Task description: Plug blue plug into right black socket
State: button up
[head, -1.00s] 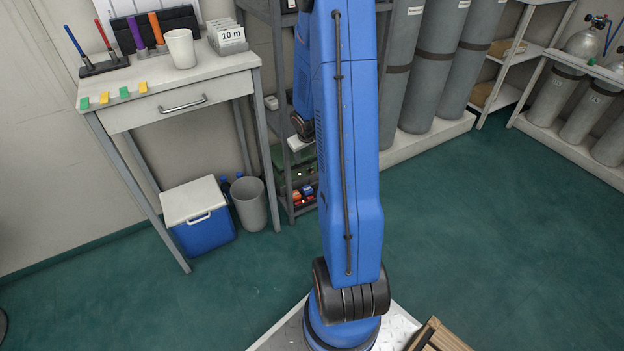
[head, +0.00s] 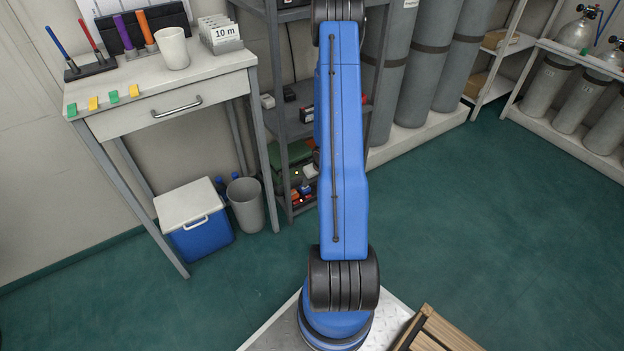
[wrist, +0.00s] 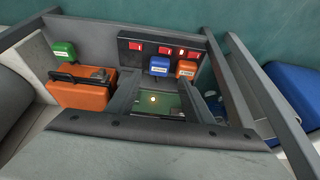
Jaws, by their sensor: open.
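A blue plug (wrist: 159,66) with a white label stands between a green plug (wrist: 64,51) at left and an orange plug (wrist: 186,69) at right in the wrist view. Behind them is a black strip (wrist: 148,48) with several red patches; I cannot make out which part of it is the right black socket. In the head view my arm hides the gripper and part of the shelf.
An orange case (wrist: 82,93) with a dark handle lies at left in the wrist view. Grey shelf posts (wrist: 265,88) flank the space. The desk (head: 165,85), cooler (head: 193,215), bin (head: 246,203) and grey cylinders (head: 425,60) surround the shelf.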

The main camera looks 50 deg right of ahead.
aim_at(307, 190)
jog(key=x, duration=1.1)
jog(key=c, duration=0.9)
jog(key=shift+c, duration=0.2)
jog(key=shift+r, duration=1.75)
